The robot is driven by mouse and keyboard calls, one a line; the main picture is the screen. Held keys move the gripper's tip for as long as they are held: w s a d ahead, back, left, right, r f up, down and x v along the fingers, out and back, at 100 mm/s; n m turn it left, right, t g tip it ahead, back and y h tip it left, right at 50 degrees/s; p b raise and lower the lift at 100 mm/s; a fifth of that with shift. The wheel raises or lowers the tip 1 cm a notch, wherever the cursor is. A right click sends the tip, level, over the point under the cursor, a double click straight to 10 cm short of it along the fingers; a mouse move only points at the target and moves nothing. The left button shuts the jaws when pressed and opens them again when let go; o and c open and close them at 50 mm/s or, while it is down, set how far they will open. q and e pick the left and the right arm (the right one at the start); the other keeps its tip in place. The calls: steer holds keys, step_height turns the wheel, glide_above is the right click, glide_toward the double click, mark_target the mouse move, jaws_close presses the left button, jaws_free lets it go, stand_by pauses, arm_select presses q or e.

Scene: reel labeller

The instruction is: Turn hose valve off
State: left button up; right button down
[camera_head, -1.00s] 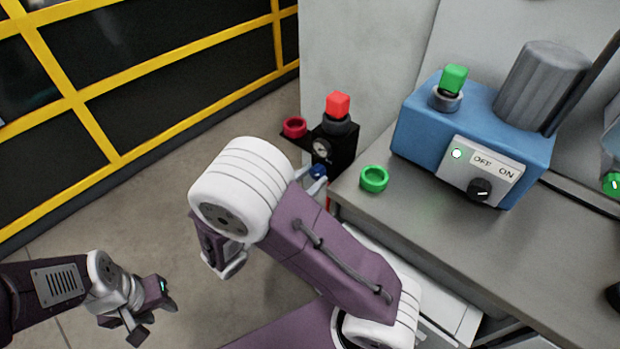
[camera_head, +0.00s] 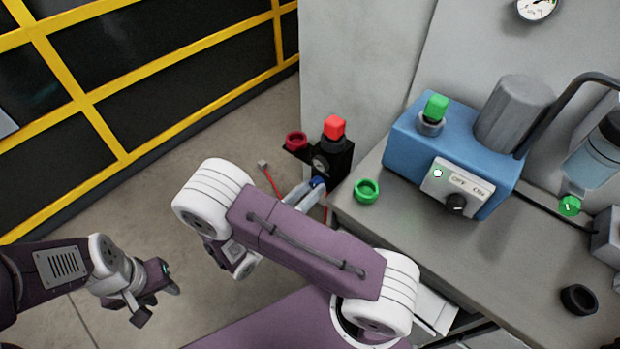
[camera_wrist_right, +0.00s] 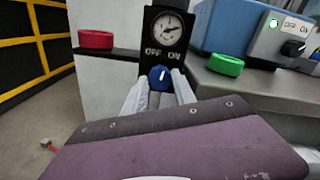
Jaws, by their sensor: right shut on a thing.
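The hose valve is a blue knob with a white mark (camera_wrist_right: 160,77), below a round gauge (camera_wrist_right: 168,27) and the words OFF and ON on a black panel (camera_wrist_right: 153,52). The mark points roughly up, between the two words. My right gripper (camera_wrist_right: 160,88) is shut on the knob, one pale finger on each side. In the head view the knob (camera_head: 318,183) shows at the fingers' far end. My left gripper (camera_head: 155,297) is open and empty at the lower left, far from the valve.
A red button (camera_head: 334,127) tops the valve box, with a red ring (camera_head: 296,141) beside it. A green ring (camera_head: 367,191) lies on the grey bench (camera_head: 420,240) near the blue machine (camera_head: 410,143). A yellow-framed barrier (camera_head: 110,140) stands left. A thin red hose (camera_head: 270,181) hangs near my arm.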

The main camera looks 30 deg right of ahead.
steer(key=n+p, duration=0.2)
steer(key=shift+r+n+p, duration=0.3)
steer(key=shift+n+p, duration=0.1)
steer(key=n+p, duration=0.2)
steer(key=shift+f+n, duration=0.1)
steer(key=shift+n, duration=0.3)
steer(key=shift+n+p, duration=0.8)
steer(key=shift+n, duration=0.4)
steer(key=shift+f+n+p, duration=0.15)
steer(key=shift+n+p, duration=0.4)
steer(key=shift+n, duration=0.95)
steer(key=c, duration=1)
jaws_free()
